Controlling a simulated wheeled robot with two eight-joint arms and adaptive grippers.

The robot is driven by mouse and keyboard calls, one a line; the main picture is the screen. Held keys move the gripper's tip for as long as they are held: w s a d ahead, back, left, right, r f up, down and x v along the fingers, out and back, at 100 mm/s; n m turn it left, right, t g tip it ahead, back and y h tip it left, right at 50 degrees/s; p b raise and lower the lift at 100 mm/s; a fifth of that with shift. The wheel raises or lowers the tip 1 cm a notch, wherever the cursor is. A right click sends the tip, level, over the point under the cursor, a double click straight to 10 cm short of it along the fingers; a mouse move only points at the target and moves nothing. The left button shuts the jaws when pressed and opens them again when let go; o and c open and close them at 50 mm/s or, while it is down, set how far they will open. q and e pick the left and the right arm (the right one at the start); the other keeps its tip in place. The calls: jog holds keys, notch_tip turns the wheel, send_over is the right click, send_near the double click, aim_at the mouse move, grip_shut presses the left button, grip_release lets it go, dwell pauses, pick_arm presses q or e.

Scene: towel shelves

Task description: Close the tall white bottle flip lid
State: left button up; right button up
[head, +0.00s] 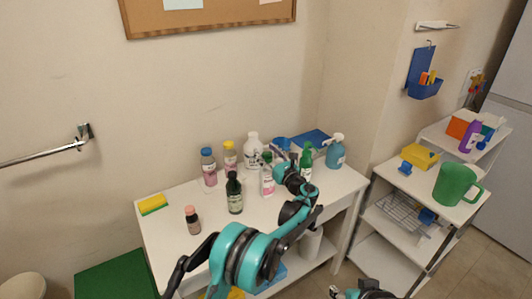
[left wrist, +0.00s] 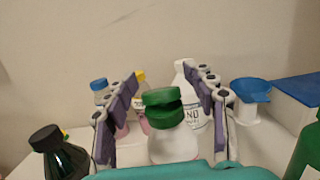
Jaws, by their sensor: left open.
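The tall white bottle (left wrist: 172,146) stands upright between the fingers of my left gripper (left wrist: 165,88) in the left wrist view. Its green flip lid (left wrist: 163,97) shows as a cap piece above a green base, with a dark gap between them, so it looks partly raised. In the head view the bottle (head: 267,182) stands on the white table, with a pink label. My left gripper (head: 279,170) is open beside and above it, one finger on each side. I cannot tell if either finger touches. Part of my right arm (head: 362,291) shows at the bottom edge; its fingers are unclear.
Close around stand a dark green bottle (head: 235,195), a white jug-like bottle (head: 253,150), a green bottle (head: 305,163) and a blue pump bottle (head: 335,152). Pink bottles stand behind left. The front left of the white table (head: 171,222) is mostly clear.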

pick_arm(q)
jog(key=v, duration=1.2)
jog(key=shift+f, duration=0.1)
jog(key=shift+c, duration=0.4)
